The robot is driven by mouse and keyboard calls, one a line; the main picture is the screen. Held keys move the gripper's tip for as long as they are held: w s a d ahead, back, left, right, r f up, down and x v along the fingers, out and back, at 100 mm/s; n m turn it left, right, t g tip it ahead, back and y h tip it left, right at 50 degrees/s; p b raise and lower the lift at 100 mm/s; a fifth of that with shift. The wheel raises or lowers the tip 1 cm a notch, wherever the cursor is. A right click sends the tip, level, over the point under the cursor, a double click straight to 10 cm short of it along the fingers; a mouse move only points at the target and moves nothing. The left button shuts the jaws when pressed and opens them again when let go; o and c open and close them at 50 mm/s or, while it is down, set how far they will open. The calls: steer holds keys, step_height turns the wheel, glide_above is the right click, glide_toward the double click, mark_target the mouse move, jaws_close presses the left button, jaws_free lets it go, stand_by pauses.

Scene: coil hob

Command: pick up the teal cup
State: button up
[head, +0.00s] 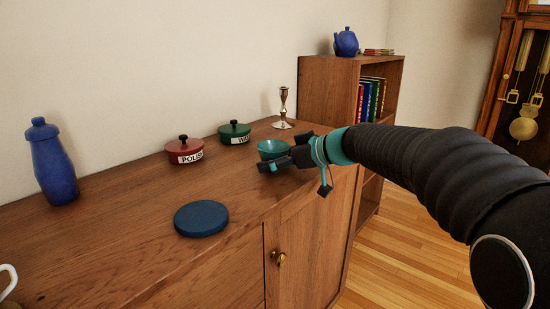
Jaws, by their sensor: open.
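The teal cup (272,149) is a small, wide-mouthed bowl-like cup near the right end of the wooden cabinet top. Its lower part is partly hidden by my gripper. My gripper (268,165) reaches in from the right, with its dark fingers at the near side of the cup. The fingers are open. I cannot tell from this view whether they touch the cup or stand around it.
A blue disc (201,218) lies in front, and a blue bottle (53,165) stands left. A bookcase (322,88) adjoins the right end.

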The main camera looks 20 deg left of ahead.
steer(key=c, duration=1.3)
steer(key=shift+r, duration=0.1)
step_height(320, 180, up, 26)
steer(key=shift+r+p, duration=0.2)
steer(key=shift+p, duration=0.55)
steer(key=shift+c, duration=0.2)
steer(key=shift+r, duration=0.7)
